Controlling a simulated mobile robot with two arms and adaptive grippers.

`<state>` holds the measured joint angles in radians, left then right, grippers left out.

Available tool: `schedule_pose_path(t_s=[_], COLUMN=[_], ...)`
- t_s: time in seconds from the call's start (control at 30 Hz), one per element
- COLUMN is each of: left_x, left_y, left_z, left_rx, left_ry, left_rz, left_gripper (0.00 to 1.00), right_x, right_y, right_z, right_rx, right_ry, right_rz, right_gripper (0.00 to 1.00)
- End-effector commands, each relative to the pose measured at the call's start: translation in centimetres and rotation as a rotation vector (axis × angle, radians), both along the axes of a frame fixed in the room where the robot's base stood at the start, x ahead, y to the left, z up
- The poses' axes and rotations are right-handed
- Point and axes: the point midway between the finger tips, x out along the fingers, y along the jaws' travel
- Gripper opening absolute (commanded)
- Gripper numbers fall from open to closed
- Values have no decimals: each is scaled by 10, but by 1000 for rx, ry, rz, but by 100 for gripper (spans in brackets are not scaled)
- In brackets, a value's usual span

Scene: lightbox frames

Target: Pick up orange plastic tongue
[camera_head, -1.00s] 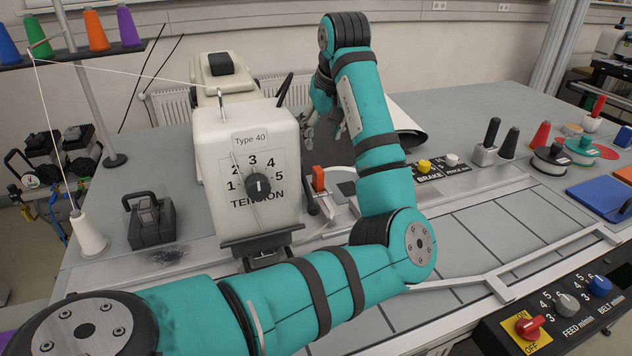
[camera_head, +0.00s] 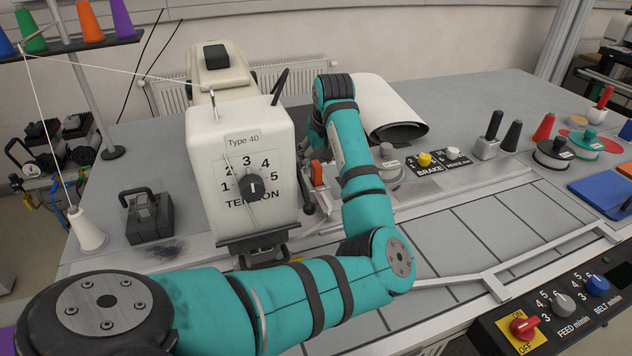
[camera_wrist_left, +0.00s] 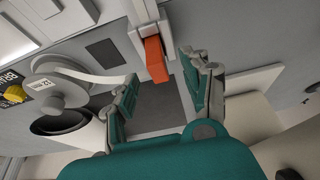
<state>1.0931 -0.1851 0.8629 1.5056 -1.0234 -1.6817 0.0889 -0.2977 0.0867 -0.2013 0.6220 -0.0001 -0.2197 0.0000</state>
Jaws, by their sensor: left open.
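In the left wrist view the tongue (camera_wrist_left: 156,60) sticks out of a pale metal holder (camera_wrist_left: 147,28). My left gripper (camera_wrist_left: 159,68) is open, with one finger on each side of the tongue in that view. I see no clear contact, and how far the tongue lies beyond the fingertips is hard to judge. My right gripper does not show.
A dark lever (camera_head: 305,190) stands close beside the tongue. A rolled sheet (camera_head: 390,108) lies behind my arm. The yellow brake button (camera_head: 425,160) and a round grey knob (camera_head: 387,155) are to the right. The tiled bed (camera_head: 480,235) is mostly clear.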

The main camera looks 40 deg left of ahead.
Motion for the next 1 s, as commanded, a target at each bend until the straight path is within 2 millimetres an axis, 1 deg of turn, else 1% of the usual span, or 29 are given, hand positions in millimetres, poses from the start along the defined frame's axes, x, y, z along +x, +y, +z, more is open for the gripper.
schedule_pose_path(t_s=[0.03,0.1,0.2,0.3,0.4,0.57,0.6,0.93,0.97,1.0], left_x=[1,4,7,9,10,10,10,10,10,10], left_y=[1,4,8,12,13,13,13,13,13,13], left_z=[-5,-15,-30,-40,-44,-45,-44,-44,-44,-44], left_rx=[-3,-3,-2,-2,-3,-2,-2,-2,-2,-2], left_ry=[4,5,5,2,1,1,1,1,1,1], left_rz=[0,0,-1,0,1,1,1,0,1,0], left_gripper=[48,48,48,48,48,48,47,4,0,0], right_x=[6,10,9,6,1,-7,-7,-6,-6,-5], right_y=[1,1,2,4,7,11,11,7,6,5], right_z=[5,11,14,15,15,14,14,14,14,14], right_rx=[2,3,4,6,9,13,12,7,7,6], right_ry=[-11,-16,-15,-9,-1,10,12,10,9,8], right_rz=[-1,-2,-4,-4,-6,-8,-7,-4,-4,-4], right_gripper=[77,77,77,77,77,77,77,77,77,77])
